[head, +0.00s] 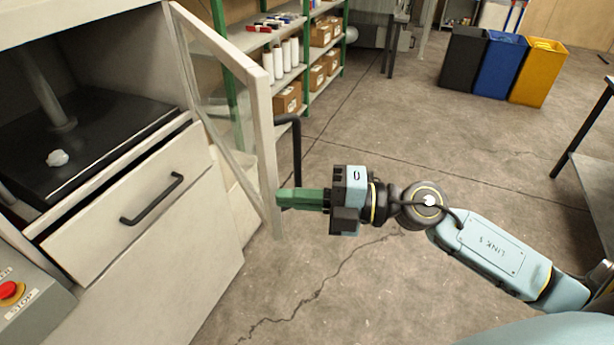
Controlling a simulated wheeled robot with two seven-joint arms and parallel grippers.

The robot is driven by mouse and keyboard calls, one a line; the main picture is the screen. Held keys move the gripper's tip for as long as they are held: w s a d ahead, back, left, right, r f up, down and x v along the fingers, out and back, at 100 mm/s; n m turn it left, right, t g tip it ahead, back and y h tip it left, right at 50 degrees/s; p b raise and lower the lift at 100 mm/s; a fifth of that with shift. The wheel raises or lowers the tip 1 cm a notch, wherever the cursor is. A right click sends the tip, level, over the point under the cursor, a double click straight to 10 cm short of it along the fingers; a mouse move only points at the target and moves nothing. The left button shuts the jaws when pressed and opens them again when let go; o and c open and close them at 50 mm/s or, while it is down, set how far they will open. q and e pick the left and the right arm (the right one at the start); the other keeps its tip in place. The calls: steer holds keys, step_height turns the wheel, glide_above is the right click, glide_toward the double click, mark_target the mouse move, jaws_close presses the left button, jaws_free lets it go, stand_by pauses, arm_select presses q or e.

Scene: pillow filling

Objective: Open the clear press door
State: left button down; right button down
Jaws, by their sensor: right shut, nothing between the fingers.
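The clear press door (226,98) has a pale frame with a see-through pane. It stands swung open, out from the right side of the press cabinet. A dark handle (297,150) shows on the door's right side. My right gripper (284,197), with green fingers, is shut and empty at the lower free edge of the door. Its fingertips are at or very near the frame; I cannot tell whether they touch. Inside the press, a white lump (57,158) lies on the black plate (105,122) below a metal column. My left gripper is not in view.
A drawer (85,225) with a dark handle sits below the press opening, slightly open. A control box with a red stop button (10,292) is at lower left. Shelves (305,70) with boxes and bottles stand behind the door. Bins (487,68) stand at the back right. The middle floor is clear.

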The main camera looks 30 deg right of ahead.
steer(key=w+d, duration=0.2)
steer(key=d, duration=0.1)
steer(key=shift+w+d, duration=0.1)
steer(key=shift+d, duration=0.05)
steer(key=shift+d+b, duration=0.1)
steer(key=shift+b, duration=0.25)
